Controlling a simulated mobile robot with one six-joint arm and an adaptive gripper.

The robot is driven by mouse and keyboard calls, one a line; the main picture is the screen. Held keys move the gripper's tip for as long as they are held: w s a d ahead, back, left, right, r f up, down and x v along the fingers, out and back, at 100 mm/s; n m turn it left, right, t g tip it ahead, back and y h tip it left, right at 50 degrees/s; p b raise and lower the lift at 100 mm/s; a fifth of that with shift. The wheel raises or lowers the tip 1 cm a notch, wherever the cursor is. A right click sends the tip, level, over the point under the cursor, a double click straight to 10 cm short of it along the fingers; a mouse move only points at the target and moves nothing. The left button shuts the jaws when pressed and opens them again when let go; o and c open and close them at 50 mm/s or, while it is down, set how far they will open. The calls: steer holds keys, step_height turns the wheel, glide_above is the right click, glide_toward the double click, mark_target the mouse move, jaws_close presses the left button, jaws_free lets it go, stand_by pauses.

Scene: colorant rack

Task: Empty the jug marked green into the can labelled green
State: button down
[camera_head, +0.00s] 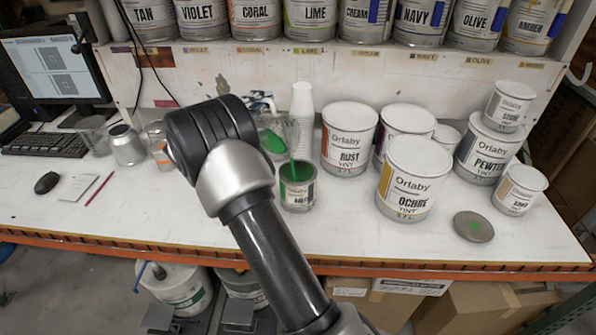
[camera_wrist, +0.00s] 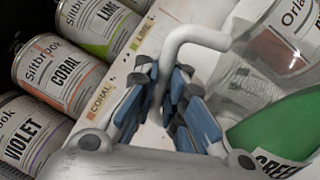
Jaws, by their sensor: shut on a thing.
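The clear jug (camera_head: 281,136) is tilted over the open can (camera_head: 298,190), with green liquid inside it. A green stream runs from its lip down into the can. The can has a green band and green inside; its lettering is too small to read surely. In the head view my wrist mostly hides the gripper.
Rust (camera_head: 349,140) and Ochre (camera_head: 410,180) tins stand close right of the can, with more tins behind. A white cup stack (camera_head: 302,105) is behind the jug. A grey lid (camera_head: 473,227) with a green spot lies at right. A shelf of tins runs above.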

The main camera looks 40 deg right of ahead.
steer(key=shift+s+r+m+g+b, duration=0.1)
steer(key=shift+s+r+m+b, duration=0.3)
steer(key=shift+s+b, duration=0.3)
steer(key=shift+s+r+m+g+b, duration=0.1)
steer(key=shift+s+r+m+b, duration=0.2)
steer(key=shift+s+m+b, duration=0.35)
steer(key=shift+s+r+m+g+b, duration=0.1)
steer(key=shift+s+r+m+b, duration=0.25)
steer(key=shift+s+b, duration=0.45)
stand_by(3.4)
